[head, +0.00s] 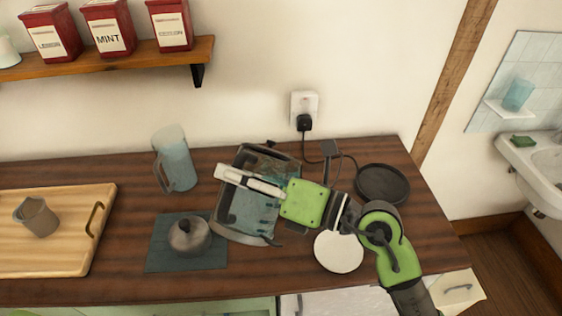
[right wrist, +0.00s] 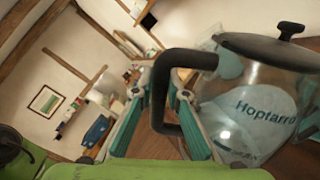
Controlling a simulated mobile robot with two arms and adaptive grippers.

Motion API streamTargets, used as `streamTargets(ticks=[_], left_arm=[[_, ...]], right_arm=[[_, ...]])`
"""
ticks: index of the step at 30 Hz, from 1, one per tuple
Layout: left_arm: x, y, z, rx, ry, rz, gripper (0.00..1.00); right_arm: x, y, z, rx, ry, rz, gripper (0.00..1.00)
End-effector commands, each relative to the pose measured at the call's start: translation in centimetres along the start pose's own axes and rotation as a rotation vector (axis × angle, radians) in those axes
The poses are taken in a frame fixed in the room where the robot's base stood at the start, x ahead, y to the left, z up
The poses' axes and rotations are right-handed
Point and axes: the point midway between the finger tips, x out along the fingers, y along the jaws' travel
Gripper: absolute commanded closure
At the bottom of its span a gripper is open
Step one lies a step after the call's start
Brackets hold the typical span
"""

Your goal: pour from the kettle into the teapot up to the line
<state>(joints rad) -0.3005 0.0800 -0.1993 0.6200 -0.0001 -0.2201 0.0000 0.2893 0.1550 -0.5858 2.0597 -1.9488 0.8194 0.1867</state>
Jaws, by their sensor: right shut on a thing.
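The kettle (head: 240,212) is a clear glass jug with a dark lid and dark handle, held over the counter just right of the teapot. It looks tilted in the head view. In the right wrist view its glass body (right wrist: 245,115) carries teal lettering. My right gripper (head: 250,181) is shut on the kettle's handle (right wrist: 160,90). The small grey teapot (head: 188,238) sits on a dark teal mat (head: 158,262), left of the kettle. The teapot's line and inside cannot be made out, nor can any stream of water. My left gripper is not in view.
A dark round kettle base (head: 382,184) stands at the back right, with a cord to the wall socket (head: 304,108). A white disc (head: 338,250) lies near the front. A glass pitcher (head: 175,158) stands behind the teapot. A wooden tray (head: 60,258) with a grey mug (head: 38,218) is left.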

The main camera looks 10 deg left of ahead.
Motion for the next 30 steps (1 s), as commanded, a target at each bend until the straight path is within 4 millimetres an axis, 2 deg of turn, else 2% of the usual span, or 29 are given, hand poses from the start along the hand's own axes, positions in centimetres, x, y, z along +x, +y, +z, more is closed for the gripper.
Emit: streamTargets(ticks=[1,12,30], left_arm=[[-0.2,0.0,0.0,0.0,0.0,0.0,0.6],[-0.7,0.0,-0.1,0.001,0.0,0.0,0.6],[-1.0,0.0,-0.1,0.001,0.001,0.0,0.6]], right_arm=[[0.0,0.4,0.7,0.016,-0.01,0.009,1.0],[0.0,-0.2,2.1,0.14,-0.01,0.009,1.0],[0.0,-0.6,3.1,0.223,-0.009,0.01,1.0]])
